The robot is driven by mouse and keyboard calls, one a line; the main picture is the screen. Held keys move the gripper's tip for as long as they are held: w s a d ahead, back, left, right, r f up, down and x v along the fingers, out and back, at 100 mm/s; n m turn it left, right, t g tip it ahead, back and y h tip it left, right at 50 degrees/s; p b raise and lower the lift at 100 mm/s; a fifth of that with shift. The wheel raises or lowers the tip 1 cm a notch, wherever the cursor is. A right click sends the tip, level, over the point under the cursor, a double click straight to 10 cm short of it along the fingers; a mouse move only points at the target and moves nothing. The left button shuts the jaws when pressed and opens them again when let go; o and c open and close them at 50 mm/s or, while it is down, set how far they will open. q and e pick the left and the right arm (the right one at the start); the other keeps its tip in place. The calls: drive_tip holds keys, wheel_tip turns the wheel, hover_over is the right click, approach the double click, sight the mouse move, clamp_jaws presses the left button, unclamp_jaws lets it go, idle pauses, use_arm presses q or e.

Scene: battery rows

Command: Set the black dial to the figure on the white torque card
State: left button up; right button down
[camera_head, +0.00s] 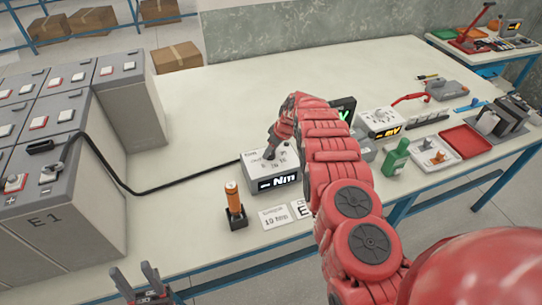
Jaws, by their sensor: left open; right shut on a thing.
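The white control box (262,171) stands on the table left of my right arm. Its front display shows a dash and "Nm". My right gripper (271,150) reaches down onto its top and is shut on the black dial (268,156), which is mostly covered by the fingers. The white torque card (274,218) lies flat in front of the box; its print is too small to read surely. A second white card (301,208) with a large "E" lies to its right, partly behind my arm. My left gripper (148,276) is open and empty at the bottom left, fingers up.
An orange-handled tool (233,199) stands in a black holder left of the cards. A black cable (170,188) runs from the battery blocks (60,215) to the box. A green bottle (396,158), a meter (379,123) and a red tray (465,141) stand right of my arm.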

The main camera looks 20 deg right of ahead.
drive_tip(key=shift+w+f+n+b, duration=0.15)
drive_tip(key=shift+n+b, duration=0.85)
drive_tip(key=shift+b, duration=1.05)
drive_tip(key=shift+d+y+b, duration=0.2)
drive_tip(key=shift+y+b, duration=0.1)
drive_tip(key=shift+b, duration=0.15)
drive_tip(key=shift+a+n+g+b, duration=0.15)
drive_tip(key=shift+n+g+b, duration=0.2)
drive_tip(key=shift+b, duration=0.3)
drive_tip(key=shift+c, duration=1.7)
unclamp_jaws()
drive_tip(key=shift+r, duration=0.25)
